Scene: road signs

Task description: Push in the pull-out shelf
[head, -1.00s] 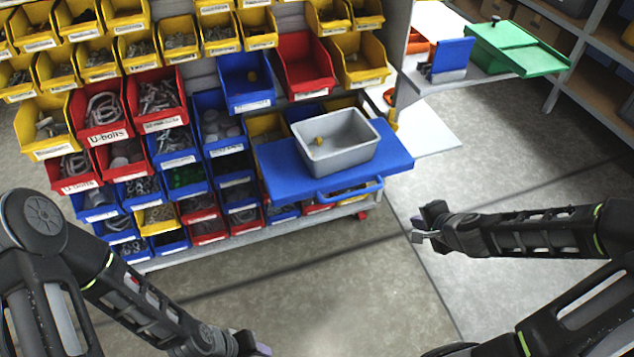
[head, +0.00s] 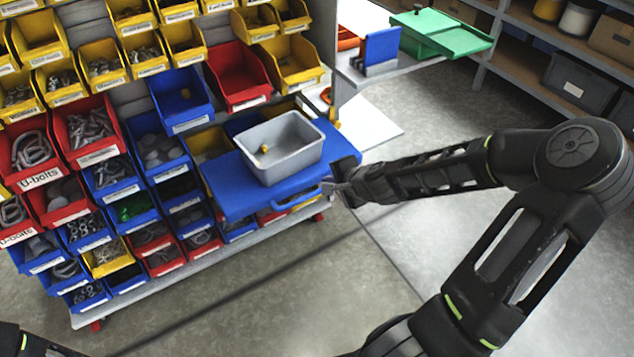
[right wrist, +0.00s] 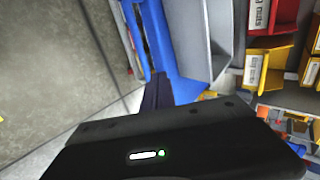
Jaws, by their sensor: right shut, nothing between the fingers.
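The blue pull-out shelf (head: 232,203) sticks out from the front of the bin rack in the head view, with a blue handle bar along its front edge. A grey bin (head: 290,170) with a small yellow piece inside stands on it. My right gripper (head: 335,188) is shut and empty at the right end of the shelf's front edge, by the handle; I cannot tell whether it touches. The right wrist view shows the blue shelf (right wrist: 185,88) and the grey bin (right wrist: 195,40) close beyond the gripper. My left gripper is out of view; only a bit of that arm shows at the lower left.
The rack holds many yellow, red and blue bins of hardware, such as a red bin (head: 238,75). A side ledge at the right carries a green box (head: 440,35) and a blue holder (head: 381,50). The floor in front of the rack is clear.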

